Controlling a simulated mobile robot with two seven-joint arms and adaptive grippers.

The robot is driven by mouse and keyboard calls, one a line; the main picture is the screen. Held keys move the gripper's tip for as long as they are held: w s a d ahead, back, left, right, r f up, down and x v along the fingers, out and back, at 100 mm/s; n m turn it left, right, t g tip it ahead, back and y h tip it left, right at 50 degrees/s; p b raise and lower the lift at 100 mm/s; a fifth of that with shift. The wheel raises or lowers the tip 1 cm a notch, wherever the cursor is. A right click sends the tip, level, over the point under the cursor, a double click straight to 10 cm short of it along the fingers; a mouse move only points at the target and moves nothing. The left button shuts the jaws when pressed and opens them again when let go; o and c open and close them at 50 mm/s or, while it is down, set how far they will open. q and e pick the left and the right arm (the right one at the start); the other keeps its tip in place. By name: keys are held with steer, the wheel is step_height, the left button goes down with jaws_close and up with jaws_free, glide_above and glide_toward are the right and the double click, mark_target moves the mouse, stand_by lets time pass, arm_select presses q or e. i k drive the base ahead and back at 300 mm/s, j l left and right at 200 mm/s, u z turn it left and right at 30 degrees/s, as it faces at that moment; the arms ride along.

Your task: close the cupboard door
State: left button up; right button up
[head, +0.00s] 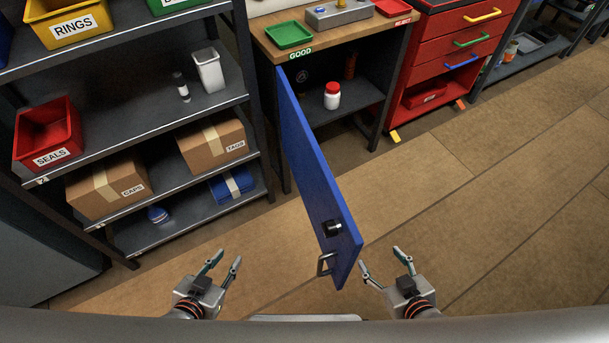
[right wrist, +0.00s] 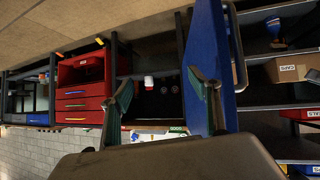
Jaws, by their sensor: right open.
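The blue cupboard door (head: 315,175) stands wide open, swung out from the left side of the cupboard (head: 340,105) toward me. It carries a black knob-like part (head: 332,228) and a metal handle (head: 325,264) near its free end. My right gripper (head: 380,257) is open and empty, just right of the door's free end. In the right wrist view the door (right wrist: 203,45) rises behind one finger of the open gripper (right wrist: 160,78); I cannot tell whether they touch. My left gripper (head: 226,257) is open and empty, left of the door and apart from it.
A white red-capped jar (head: 332,96) stands inside the cupboard. A grey shelf rack (head: 120,98) with bins and boxes is at left. A red drawer cabinet (head: 450,45) stands right of the cupboard. The floor (head: 480,190) right of the door is clear.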

mark_target(322, 198)
steer(key=k+j+z, duration=0.15)
steer(key=z, duration=0.3)
steer(key=k+j+z, duration=0.2)
steer(key=z, duration=0.2)
steer(key=k+j+u, duration=0.1)
steer(key=k+u, duration=0.2)
steer(key=k+j+u, duration=0.1)
steer(key=u, duration=0.2)
steer(key=k+j, duration=0.05)
steer(key=k, duration=0.05)
